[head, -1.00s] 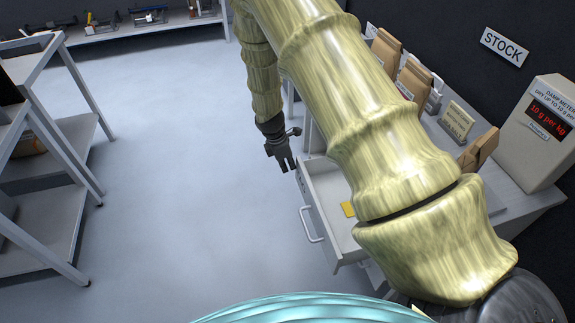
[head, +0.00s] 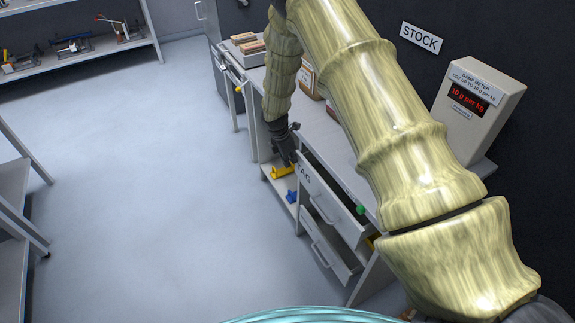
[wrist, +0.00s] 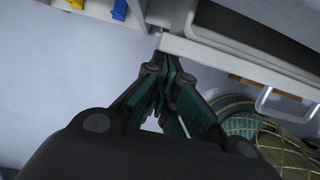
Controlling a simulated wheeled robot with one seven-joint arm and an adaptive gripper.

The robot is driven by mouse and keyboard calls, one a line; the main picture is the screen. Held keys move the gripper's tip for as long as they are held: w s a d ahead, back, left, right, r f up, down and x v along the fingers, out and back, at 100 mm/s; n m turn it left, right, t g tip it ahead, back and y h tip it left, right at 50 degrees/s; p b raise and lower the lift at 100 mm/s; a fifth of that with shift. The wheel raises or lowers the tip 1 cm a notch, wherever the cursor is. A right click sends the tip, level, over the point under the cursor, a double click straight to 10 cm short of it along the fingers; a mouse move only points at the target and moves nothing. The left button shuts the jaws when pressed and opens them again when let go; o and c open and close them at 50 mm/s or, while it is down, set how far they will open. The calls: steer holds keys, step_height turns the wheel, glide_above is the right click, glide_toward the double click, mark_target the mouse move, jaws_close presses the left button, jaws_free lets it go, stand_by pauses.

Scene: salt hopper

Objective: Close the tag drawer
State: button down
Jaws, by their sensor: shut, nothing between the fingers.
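The tag drawer (head: 338,208) is in the right-hand bench, with part of the lettering "TAG" on its front and a bar handle. Its front stands out from the bench; my arm partly hides it, and how far it is out is unclear. In the wrist view an open drawer's pale front edge (wrist: 235,58), dark inside and bar handle show at the upper right. My gripper (head: 290,160) is shut and empty, near the far corner of the drawer front. In the wrist view the fingertips (wrist: 158,75) are close to that corner; contact cannot be told.
A lower drawer (head: 328,256) with its own handle sits under the tag drawer. Yellow (head: 283,172) and blue (head: 291,196) items lie on a low shelf past the gripper. A damp meter (head: 470,105) stands on the bench. The floor (head: 150,200) at left is clear.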

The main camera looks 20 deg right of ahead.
mark_target(297, 153)
steer(key=shift+w+d, duration=0.15)
steer(key=shift+d, duration=1.8)
steer(key=a+r+b, duration=0.1)
steer(key=a+r, duration=0.6)
steer(key=r, duration=0.3)
steer(key=s+a+f+m+y, duration=0.2)
steer(key=s+a+f+m, duration=0.2)
steer(key=s+f, duration=0.6)
steer(key=s+a+f+m+y, duration=0.1)
steer(key=s+a+f+m, duration=0.25)
steer(key=s+f, duration=0.7)
steer(key=s+f+m, duration=0.1)
steer(key=s+m, duration=1.1)
steer(key=s, duration=1.6)
steer(key=shift+a+f, duration=0.2)
steer(key=shift+f, duration=0.05)
